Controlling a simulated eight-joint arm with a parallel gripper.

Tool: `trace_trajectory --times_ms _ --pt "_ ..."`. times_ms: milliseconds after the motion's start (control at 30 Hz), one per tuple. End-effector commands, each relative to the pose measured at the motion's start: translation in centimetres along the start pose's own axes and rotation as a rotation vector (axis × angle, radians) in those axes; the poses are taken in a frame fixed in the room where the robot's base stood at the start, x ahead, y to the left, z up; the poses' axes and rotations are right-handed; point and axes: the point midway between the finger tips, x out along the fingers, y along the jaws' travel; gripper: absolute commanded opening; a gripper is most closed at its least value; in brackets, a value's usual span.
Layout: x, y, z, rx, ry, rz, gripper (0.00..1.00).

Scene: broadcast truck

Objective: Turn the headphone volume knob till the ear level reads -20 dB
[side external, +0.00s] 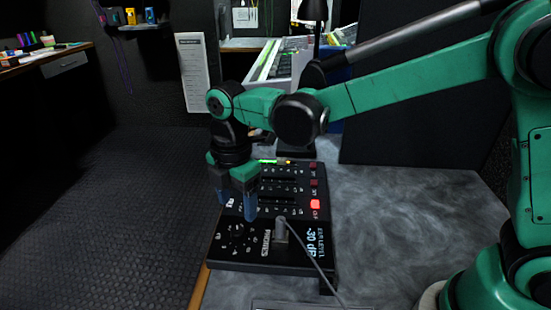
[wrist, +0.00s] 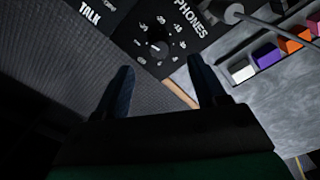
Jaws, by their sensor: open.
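The black control panel (side external: 262,258) lies on the grey worktop, and its display (side external: 313,238) reads EAR LEVEL -30 dB. The headphone volume knob (side external: 237,232) is a small dark knob ringed by white numbers, near the panel's front left corner. It also shows in the wrist view (wrist: 159,46), beside the PHONES lettering. My gripper (side external: 237,205) points down over the panel's left side, its blue fingers apart and empty. In the wrist view my gripper (wrist: 161,69) has a finger on either side below the knob. The fingers are not closed on it; their exact height above it is unclear.
A plug (side external: 281,230) with a grey cable stands in the panel right of the knob. Several coloured blocks (wrist: 268,55) sit beyond the panel in the wrist view. A red button (side external: 315,204) is lit. Bare worktop (side external: 390,220) lies to the right.

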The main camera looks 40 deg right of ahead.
Motion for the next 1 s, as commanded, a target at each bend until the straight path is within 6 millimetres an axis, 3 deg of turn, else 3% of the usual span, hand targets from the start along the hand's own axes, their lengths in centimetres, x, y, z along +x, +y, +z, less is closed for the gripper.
trace_trajectory --times_ms 500,833,1000 --pt "5.6 0.1 -0.4 -0.055 -0.002 -0.016 0.64" --pt "6.1 0.1 -0.4 -0.054 -0.002 -0.016 0.64" --pt "6.0 0.1 -0.4 -0.053 -0.002 -0.016 0.16"
